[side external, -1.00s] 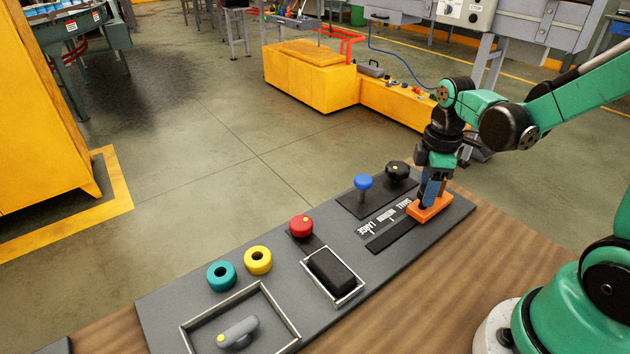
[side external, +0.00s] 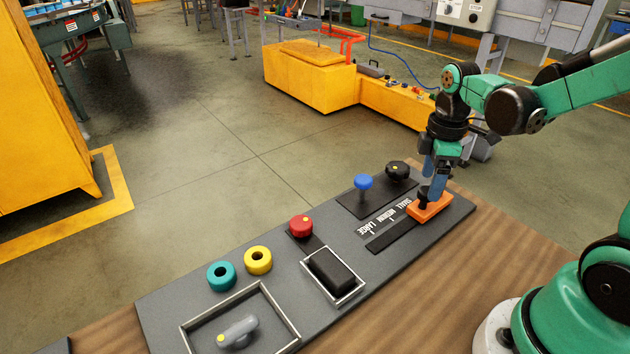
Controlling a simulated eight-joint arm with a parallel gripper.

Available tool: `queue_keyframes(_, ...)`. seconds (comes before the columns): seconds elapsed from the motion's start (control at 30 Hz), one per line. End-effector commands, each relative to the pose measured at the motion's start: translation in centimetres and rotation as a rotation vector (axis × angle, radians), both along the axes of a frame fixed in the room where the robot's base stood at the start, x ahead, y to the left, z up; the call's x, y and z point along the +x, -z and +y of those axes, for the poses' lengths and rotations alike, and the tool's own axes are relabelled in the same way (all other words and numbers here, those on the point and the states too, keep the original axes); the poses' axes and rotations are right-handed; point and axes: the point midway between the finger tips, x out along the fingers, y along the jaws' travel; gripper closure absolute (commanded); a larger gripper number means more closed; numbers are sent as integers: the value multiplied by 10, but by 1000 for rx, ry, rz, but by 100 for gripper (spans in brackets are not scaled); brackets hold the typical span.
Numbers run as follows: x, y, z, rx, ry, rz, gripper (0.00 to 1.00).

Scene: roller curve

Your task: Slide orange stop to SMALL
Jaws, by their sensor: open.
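The orange stop (side external: 434,208) sits at the right end of its dark slide track (side external: 391,237) on the grey panel. It is beside the SMALL end of the printed scale (side external: 384,215), which reads SMALL, MEDIUM, LARGE. A small black knob (side external: 423,194) stands up from the stop. My gripper (side external: 430,186) points down just above the stop, with its blue fingers spread on either side of the knob. The gripper is open. Whether a finger touches the knob cannot be told from this view.
On the panel, a blue knob (side external: 363,182) and a black knob (side external: 397,169) stand close behind the scale. A red knob (side external: 301,226), a black block in a frame (side external: 332,273), yellow (side external: 258,260) and teal (side external: 221,275) rings and a framed grey handle (side external: 238,331) lie further left.

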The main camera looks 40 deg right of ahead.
Motion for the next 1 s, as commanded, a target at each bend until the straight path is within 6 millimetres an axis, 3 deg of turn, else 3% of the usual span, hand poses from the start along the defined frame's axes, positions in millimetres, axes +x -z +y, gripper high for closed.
queue_keyframes(0.3, 0, -33, 0, -2, 1, -1, 30)
queue_keyframes(0.73, 0, -37, 1, -3, 6, -6, 30)
queue_keyframes(0.87, 1, -42, 14, -21, 88, -74, 30)
queue_keyframes(1.0, 2, -52, 43, -16, 295, -249, 30)
